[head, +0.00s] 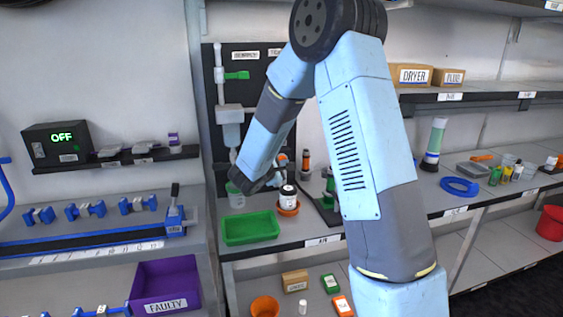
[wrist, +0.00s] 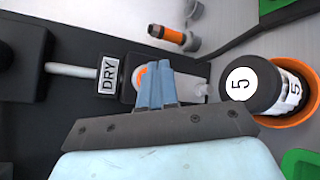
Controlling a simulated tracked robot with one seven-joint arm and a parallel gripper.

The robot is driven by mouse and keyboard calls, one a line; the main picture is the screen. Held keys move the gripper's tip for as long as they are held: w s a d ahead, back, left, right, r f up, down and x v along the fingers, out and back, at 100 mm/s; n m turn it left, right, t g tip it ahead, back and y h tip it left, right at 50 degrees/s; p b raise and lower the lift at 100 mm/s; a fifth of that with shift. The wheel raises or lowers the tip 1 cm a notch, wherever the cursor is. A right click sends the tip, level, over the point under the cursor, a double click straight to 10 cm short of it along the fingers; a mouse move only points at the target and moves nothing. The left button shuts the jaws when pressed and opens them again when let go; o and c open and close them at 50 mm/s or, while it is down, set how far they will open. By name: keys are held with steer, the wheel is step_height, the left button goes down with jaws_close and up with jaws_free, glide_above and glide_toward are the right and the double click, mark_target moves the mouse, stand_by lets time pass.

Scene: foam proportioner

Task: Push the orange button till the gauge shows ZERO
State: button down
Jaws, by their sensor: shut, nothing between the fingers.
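A white plate reading DRY (wrist: 109,74) sits just left of the button, beside a grey rod. No gauge reading ZERO shows. In the head view, my arm hides most of this spot.
A black-capped bottle marked 5 (wrist: 250,90) stands in an orange dish (wrist: 306,80) close right of my gripper. In the head view, a green tray (head: 250,228) sits in front, and a black box (head: 58,143) displays OFF.

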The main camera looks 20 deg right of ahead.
steer(key=shift+w, duration=0.1)
steer(key=shift+w, duration=0.25)
steer(key=shift+w, duration=0.45)
stand_by(0.8)
stand_by(0.3)
steer(key=shift+s, duration=0.85)
steer(key=shift+s, duration=0.1)
steer(key=shift+s, duration=2.4)
steer(key=shift+r, duration=0.1)
